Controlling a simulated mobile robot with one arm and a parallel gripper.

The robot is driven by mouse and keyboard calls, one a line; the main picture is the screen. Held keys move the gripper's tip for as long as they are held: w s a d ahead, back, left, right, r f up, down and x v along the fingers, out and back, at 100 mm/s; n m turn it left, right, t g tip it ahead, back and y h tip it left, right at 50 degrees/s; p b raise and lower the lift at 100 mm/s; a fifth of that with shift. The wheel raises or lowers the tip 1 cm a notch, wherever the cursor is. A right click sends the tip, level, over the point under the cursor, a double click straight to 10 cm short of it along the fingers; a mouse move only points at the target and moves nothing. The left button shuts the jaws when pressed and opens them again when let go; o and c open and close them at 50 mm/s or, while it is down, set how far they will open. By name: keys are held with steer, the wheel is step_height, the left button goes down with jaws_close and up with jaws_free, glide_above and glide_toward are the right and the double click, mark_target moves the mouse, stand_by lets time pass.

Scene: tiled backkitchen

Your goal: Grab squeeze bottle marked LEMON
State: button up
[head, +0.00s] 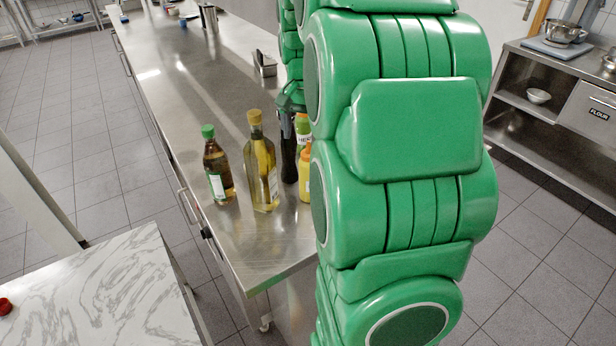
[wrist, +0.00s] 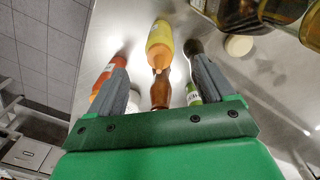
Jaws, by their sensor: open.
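My gripper (wrist: 158,58) is open, its two grey fingers spread apart. In the wrist view a yellow squeeze bottle (wrist: 159,36) with an orange tip shows just past and between the fingertips. A brown bottle (wrist: 160,92) shows between the fingers, nearer the palm. I see no gap or contact clearly. No LEMON label can be read on any bottle. In the head view a yellow bottle (head: 305,182) stands on the steel counter, partly hidden by my arm. The gripper (head: 290,98) is mostly hidden there, above the bottles.
An orange-red bottle (wrist: 103,77) is beside the left finger. A green-labelled bottle (wrist: 194,96) and a dark bottle (wrist: 193,47) are by the right finger. In the head view, a green-capped bottle (head: 216,170) and yellow-capped oil bottle (head: 262,165) stand left; the steel counter (head: 180,95) behind is mostly clear.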

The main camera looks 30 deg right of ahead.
mark_target(308, 152)
steer(key=shift+w+d+f, duration=0.15)
steer(key=shift+w+d, duration=0.15)
steer(key=shift+d, duration=0.2)
steer(key=shift+s+f, duration=0.1)
steer(key=shift+f, duration=3.7)
jaws_close()
